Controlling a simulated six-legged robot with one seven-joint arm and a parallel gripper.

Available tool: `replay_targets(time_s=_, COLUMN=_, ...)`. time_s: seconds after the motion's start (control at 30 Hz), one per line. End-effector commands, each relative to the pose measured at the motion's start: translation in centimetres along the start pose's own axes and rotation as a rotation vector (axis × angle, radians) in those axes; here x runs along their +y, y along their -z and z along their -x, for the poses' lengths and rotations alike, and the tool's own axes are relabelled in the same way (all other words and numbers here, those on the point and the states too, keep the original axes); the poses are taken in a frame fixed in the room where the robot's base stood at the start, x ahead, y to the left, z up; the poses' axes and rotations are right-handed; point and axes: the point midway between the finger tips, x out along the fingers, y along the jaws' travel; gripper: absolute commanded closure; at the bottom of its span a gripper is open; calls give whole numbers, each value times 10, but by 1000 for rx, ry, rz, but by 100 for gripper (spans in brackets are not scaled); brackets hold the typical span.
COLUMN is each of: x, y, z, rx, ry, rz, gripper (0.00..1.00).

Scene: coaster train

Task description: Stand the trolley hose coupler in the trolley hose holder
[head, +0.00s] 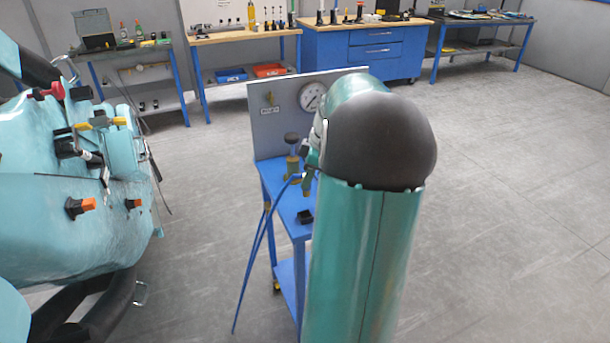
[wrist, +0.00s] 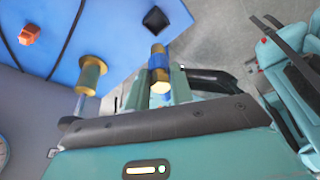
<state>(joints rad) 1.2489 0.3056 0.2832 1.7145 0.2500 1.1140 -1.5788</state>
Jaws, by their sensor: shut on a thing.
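The trolley hose coupler, a brass cylinder with a blue band (wrist: 158,61), is between the fingers of my gripper (wrist: 160,88) in the wrist view. My gripper is shut on it, above the blue trolley top. In the head view my own arm hides most of the gripper and coupler. A small black square block (head: 305,217), which looks like the trolley hose holder, sits on the trolley top. It also shows in the wrist view (wrist: 156,19), apart from the coupler.
The blue trolley (head: 274,192) carries a grey back panel (head: 267,130) with a round gauge (head: 312,96). A brass fitting (wrist: 91,73) stands beside the coupler. An orange knob (wrist: 28,34) is farther left. Workbenches line the back wall; the floor at right is clear.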

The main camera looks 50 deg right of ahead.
Motion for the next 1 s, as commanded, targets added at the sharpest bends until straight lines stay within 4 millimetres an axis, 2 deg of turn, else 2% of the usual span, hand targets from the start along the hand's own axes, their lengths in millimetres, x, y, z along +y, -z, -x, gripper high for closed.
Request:
replay_targets(time_s=0.2, x=-1, y=1, z=3, rx=8, ry=-2, rz=-5, gripper=100)
replay_targets(time_s=0.7, x=0, y=-10, z=-40, rx=7, ry=0, rz=-3, gripper=100)
replay_targets(time_s=1.0, x=0, y=-14, z=-52, rx=6, ry=-2, rz=-3, gripper=100)
